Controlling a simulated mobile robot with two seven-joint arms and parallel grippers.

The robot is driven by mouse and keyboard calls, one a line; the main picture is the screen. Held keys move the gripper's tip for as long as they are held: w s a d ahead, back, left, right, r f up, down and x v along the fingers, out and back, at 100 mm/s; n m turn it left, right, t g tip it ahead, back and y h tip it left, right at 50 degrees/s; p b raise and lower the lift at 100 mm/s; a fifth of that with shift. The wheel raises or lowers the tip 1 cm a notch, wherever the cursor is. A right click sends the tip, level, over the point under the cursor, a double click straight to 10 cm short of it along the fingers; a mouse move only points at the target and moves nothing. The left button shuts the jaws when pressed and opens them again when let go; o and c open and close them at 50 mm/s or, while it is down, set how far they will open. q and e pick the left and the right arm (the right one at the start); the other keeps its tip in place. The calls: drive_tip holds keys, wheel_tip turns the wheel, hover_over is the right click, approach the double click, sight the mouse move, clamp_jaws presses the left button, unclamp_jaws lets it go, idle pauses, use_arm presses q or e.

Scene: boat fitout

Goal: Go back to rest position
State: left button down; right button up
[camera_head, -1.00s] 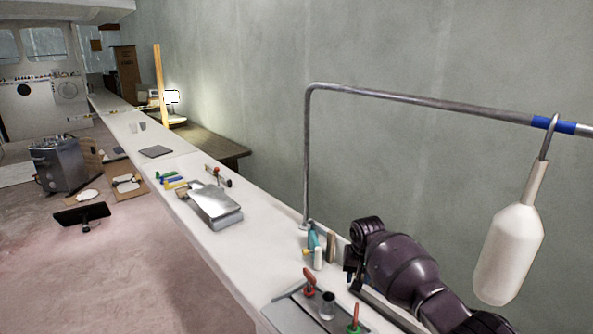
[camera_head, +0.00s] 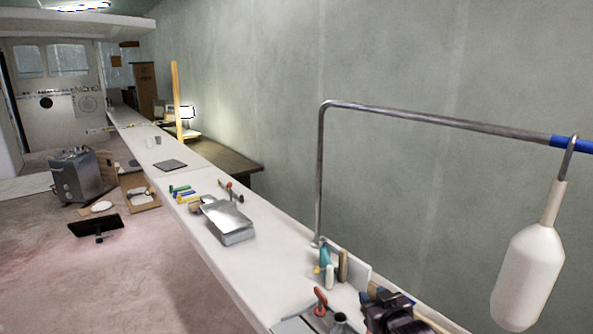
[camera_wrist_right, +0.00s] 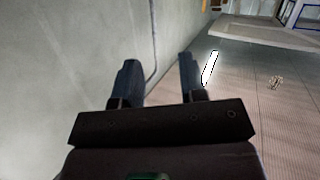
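My right gripper (camera_wrist_right: 158,85) shows in the right wrist view with its two dark fingers apart and nothing between them. In the head view, part of my dark right arm (camera_head: 392,314) shows at the bottom, right of the bench items; the fingertips cannot be made out there. My left gripper is in neither view now. A white bottle-shaped float (camera_head: 528,275) hangs by a hook from a bent metal pipe (camera_head: 430,120) at the right.
A long white bench (camera_head: 190,218) runs along the wall. It bears a metal tin (camera_head: 228,219), coloured markers (camera_head: 184,193), a teal bottle (camera_head: 325,258) and a red-handled tool (camera_head: 320,298). A grey machine (camera_head: 78,178) and a dark flat panel (camera_head: 96,226) are on the open floor at left.

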drive_tip(key=s+d+f+m+g+h, duration=0.1)
drive_tip(key=s+d+f, duration=0.2)
drive_tip(key=s, duration=0.7)
drive_tip(key=s+d+f+m+g+h, duration=0.1)
drive_tip(key=s+d+f, duration=0.2)
drive_tip(key=s+f, duration=0.5)
drive_tip(key=s+d+f+g+h, duration=0.1)
drive_tip(key=s+d+f, duration=0.2)
drive_tip(key=s, duration=1.1)
wheel_tip(320, 180, down, 3)
drive_tip(key=shift+d+r+m, duration=0.1)
drive_tip(key=shift+d+m, duration=0.15)
drive_tip(key=shift+m, duration=0.15)
drive_tip(key=shift+s, duration=0.1)
